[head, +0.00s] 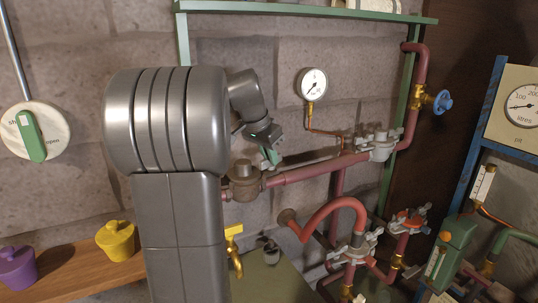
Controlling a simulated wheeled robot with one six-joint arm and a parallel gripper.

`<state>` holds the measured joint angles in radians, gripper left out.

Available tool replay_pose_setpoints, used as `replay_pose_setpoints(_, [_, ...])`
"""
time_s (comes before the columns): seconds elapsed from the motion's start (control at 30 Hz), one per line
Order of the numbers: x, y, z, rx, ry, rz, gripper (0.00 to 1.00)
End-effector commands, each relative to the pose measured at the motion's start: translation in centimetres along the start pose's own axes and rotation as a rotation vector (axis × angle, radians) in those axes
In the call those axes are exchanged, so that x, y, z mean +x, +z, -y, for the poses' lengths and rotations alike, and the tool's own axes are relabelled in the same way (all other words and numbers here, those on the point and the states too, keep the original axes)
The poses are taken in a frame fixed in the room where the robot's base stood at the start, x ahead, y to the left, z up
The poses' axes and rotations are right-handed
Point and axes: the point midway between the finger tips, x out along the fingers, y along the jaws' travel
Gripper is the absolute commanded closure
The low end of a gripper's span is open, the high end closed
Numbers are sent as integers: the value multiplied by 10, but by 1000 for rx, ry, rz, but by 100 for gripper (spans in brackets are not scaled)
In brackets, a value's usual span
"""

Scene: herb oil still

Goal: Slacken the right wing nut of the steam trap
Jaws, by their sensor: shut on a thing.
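The steam trap appears to be the brown, domed fitting (243,182) on the red pipe, just right of my large grey arm link, which partly covers its left side. My gripper (270,160) comes down from the upper left with greenish fingers, at the right side of the trap's top. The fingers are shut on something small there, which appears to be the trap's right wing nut. The nut itself is hidden by the fingers, so its turn and tightness cannot be told. The trap's left wing nut is hidden too.
A pressure gauge (313,84) hangs on a thin copper pipe right of my gripper. A grey clamped fitting (380,146) and blue handwheel (442,101) are farther right. Red pipes with another clamped joint (357,248) stand below.

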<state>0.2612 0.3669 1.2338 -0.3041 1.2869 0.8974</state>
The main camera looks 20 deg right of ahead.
Motion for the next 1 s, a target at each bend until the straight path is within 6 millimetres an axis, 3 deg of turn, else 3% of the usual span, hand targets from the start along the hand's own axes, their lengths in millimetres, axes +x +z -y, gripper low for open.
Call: replay_pose_setpoints(1.0, [-1,-4,-6,-878,-366,0,100])
